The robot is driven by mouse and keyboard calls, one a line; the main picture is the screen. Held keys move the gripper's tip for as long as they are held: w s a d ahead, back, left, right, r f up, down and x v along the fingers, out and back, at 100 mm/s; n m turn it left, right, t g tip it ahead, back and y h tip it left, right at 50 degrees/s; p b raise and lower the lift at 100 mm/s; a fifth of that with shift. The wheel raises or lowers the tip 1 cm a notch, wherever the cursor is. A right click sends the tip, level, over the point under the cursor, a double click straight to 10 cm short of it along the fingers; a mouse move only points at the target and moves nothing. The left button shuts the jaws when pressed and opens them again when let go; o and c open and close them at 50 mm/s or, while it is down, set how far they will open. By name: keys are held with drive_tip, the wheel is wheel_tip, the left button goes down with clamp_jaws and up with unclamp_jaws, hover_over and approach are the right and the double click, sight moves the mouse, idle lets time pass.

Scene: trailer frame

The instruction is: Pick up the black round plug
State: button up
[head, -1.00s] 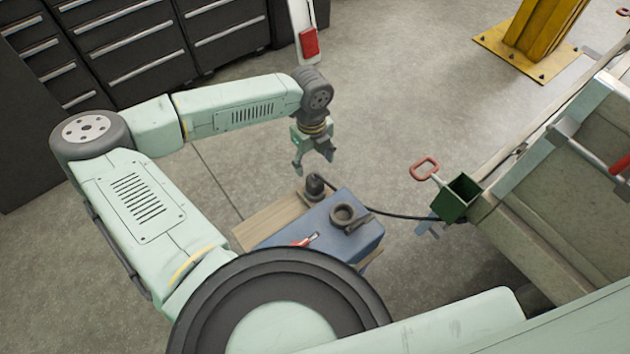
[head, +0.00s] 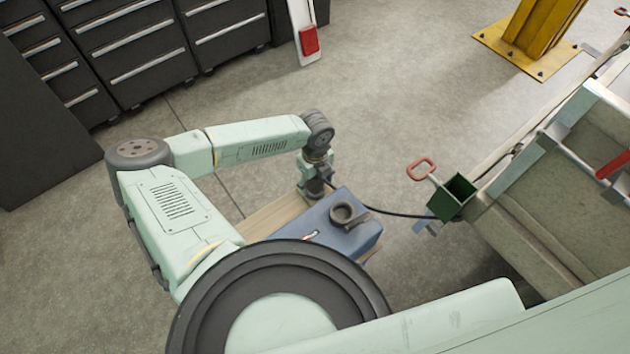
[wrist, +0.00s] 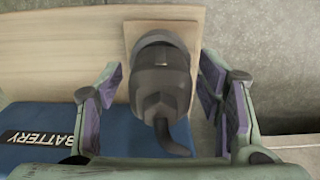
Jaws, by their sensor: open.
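The black round plug (wrist: 162,78) stands out in the wrist view, with its cable curving down from its lower end. It sits at the edge of the wooden board, by the blue battery box. My gripper (wrist: 163,100) is open, with one finger on each side of the plug and a visible gap on both sides. In the head view my gripper (head: 314,190) is low over the far end of the box and hides most of the plug. The black cable (head: 395,213) runs right from there to the trailer.
A green square socket (head: 453,197) with a red handle (head: 421,167) stands right, at the trailer frame.

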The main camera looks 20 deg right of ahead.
drive_tip(key=shift+c, duration=0.5)
drive_tip(key=c, duration=0.7)
drive_tip(key=shift+c, duration=0.2)
